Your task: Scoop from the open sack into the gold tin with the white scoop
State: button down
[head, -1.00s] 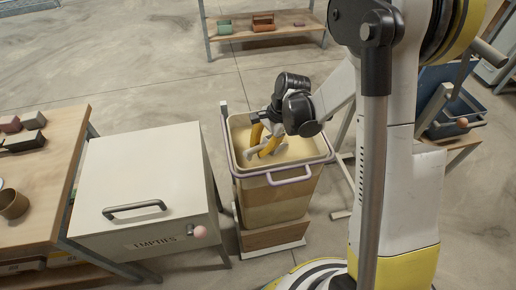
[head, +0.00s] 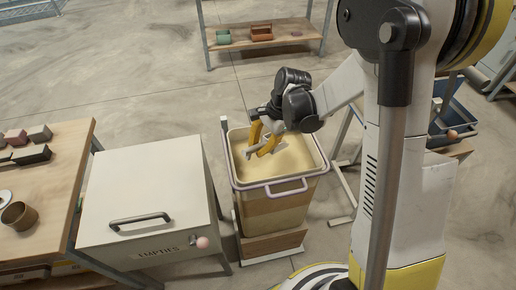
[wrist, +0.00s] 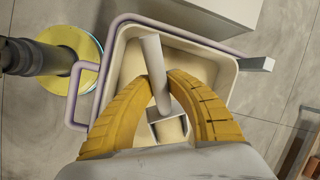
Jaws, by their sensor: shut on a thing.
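The open sack (head: 283,203) stands upright as a tall tan container with a lilac rim and handle, with pale yellow feed inside. My gripper (head: 262,147) is over its mouth, with yellow fingers shut on the white scoop (wrist: 152,58). The wrist view shows the scoop's pale handle between the fingers (wrist: 160,100) and its square pan below, with tan feed-coloured material in it. In the head view the scoop is small and mostly hidden by the fingers. A brownish-gold round tin (head: 19,216) sits open on the wooden table at the far left.
A white cabinet (head: 140,190) labelled EMPTIES stands between the sack and the wooden table (head: 45,222). Several dark and reddish blocks (head: 28,146) lie on that table. A low shelf with small boxes (head: 265,40) is at the back. Open floor lies behind the sack.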

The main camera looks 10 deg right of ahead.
jog(key=s+a+r+h+p, duration=0.1)
jog(key=r+p, duration=0.6)
jog(key=r, duration=0.3)
jog(key=a+r+t+p, duration=0.1)
jog(key=a+r+p, duration=0.1)
jog(key=r+p, duration=0.4)
notch_tip(320, 180, up, 4)
jog(key=shift+s+f+h+p, duration=0.1)
jog(key=shift+s+h+p, duration=0.25)
jog(key=shift+s+h, duration=0.05)
dwell(0.6)
jog(key=shift+a, duration=0.1)
dwell(0.3)
